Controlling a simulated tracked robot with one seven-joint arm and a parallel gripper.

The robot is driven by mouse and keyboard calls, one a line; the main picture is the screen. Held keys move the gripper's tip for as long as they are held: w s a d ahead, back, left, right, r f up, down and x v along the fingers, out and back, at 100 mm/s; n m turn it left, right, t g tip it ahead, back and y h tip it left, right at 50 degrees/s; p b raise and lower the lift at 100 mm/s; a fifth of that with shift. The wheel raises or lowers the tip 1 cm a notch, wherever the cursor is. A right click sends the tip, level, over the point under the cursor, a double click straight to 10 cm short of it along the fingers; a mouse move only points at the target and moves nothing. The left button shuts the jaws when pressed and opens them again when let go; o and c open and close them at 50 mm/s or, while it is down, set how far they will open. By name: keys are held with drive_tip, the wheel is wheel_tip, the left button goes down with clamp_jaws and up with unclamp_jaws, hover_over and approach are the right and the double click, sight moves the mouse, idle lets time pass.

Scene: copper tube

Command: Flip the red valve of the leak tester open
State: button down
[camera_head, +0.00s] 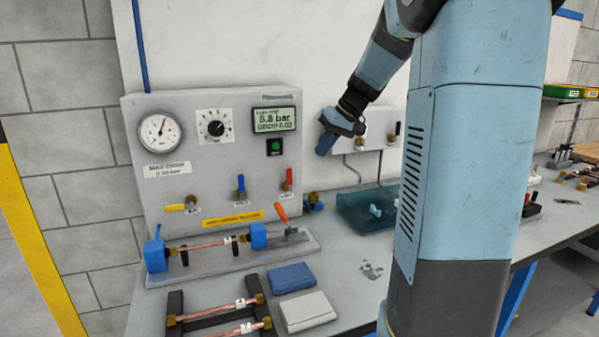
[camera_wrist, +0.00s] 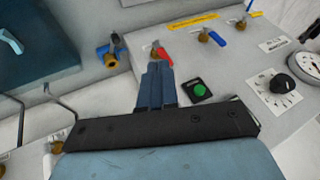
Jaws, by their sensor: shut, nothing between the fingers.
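The leak tester (camera_head: 215,130) is a grey sloped panel at the left. Its red valve (camera_head: 289,179) has a brass body and a red lever that stands upright, at the panel's right end. In the wrist view the red lever (camera_wrist: 165,55) lies just beyond my fingertips. My gripper (camera_head: 324,146) is above and to the right of the red valve in the head view. In the wrist view my gripper's fingers (camera_wrist: 157,68) are together and empty. They overlap the lever's lower end in that picture, but I cannot tell that they touch it.
A blue-lever valve (camera_head: 241,186) stands upright beside the red one. A yellow-lever valve (camera_head: 176,207) lies sideways. A brass-and-blue fitting (camera_head: 313,202) sits by the panel's right side. A clamped copper tube (camera_head: 205,245) lies in front. A green button (camera_wrist: 198,90) is near my fingers.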

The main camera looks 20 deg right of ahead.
drive_tip(key=w+d+f+y, duration=0.1)
drive_tip(key=w+d+f, duration=0.1)
drive_tip(key=w+d, duration=0.3)
drive_tip(key=shift+w+d+f+t, duration=0.15)
drive_tip(key=shift+w+d+t, duration=0.15)
drive_tip(key=shift+w, duration=0.15)
approach(289, 181)
drive_tip(key=w+f, duration=0.3)
drive_tip(key=f, duration=0.2)
drive_tip(key=shift+w+a, duration=0.25)
drive_tip(key=shift+a, duration=0.15)
drive_tip(key=shift+d+r, duration=0.1)
